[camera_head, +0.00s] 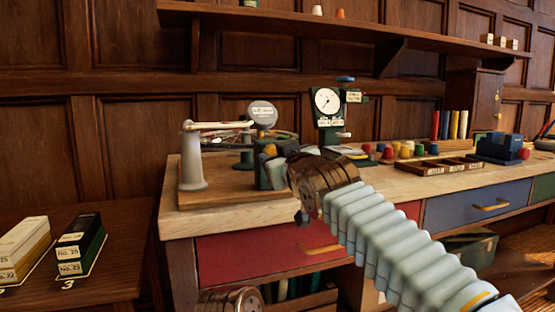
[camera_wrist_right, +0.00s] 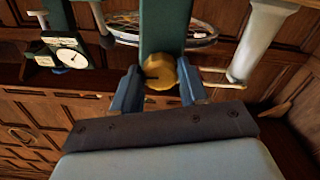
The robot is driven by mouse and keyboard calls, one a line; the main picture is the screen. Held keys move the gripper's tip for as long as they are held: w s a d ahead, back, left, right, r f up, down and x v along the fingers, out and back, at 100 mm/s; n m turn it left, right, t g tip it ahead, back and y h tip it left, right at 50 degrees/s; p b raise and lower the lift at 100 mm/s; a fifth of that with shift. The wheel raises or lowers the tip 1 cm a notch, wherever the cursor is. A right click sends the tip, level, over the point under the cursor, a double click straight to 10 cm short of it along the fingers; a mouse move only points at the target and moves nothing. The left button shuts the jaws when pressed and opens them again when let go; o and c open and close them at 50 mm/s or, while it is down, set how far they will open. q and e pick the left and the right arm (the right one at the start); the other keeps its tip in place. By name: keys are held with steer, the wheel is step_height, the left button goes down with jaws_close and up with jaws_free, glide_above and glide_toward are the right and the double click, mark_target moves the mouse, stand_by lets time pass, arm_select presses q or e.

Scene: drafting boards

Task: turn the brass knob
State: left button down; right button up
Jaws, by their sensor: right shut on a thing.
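The brass knob (camera_wrist_right: 160,73) is a round, slotted disc on a green post (camera_wrist_right: 165,25). In the right wrist view it sits between the two blue fingers of my right gripper (camera_wrist_right: 158,84), which is shut on it. In the head view the right gripper (camera_head: 279,166) is at the front of the green block on the bench's left end.
A dial gauge (camera_head: 327,101) stands behind my right arm. A grey post (camera_head: 192,157) and a wheel stand on the wooden bench (camera_head: 230,217) at left. Coloured pegs and a dark tray (camera_head: 440,167) lie to the right. Boxes (camera_head: 80,243) sit on a lower left table.

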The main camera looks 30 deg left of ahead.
steer(key=shift+f, duration=0.2)
steer(key=o, duration=1.1)
steer(key=shift+c, duration=0.2)
steer(key=shift+r, duration=0.1)
steer(key=b+v, duration=0.5)
steer(key=v, duration=0.8)
steer(key=shift+s+d+b, duration=0.25)
steer(key=shift+b, duration=0.1)
